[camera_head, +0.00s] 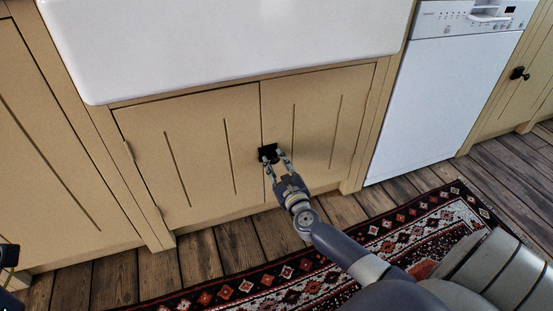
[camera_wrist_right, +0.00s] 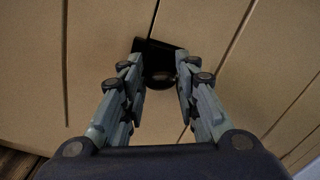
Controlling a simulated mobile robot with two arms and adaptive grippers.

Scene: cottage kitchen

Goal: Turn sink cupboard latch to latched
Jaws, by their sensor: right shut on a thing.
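The sink cupboard (camera_head: 190,150) has two cream plank doors below the white sink, and both look closed. A small black latch (camera_head: 267,152) sits at the seam between the doors, near their middle height. My right gripper (camera_head: 273,164) reaches it from below with its fingers around it. In the right wrist view the black latch (camera_wrist_right: 158,58) shows between and just beyond the fingertips of my right gripper (camera_wrist_right: 160,82), which is shut on it. The fingers hide part of the knob, so its exact turn is unclear.
A white sink (camera_head: 230,40) overhangs the doors. A white dishwasher (camera_head: 445,95) stands to the right, then another cupboard with a black latch (camera_head: 519,73). A patterned rug (camera_head: 250,290) lies on the dark plank floor in front, under my right arm.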

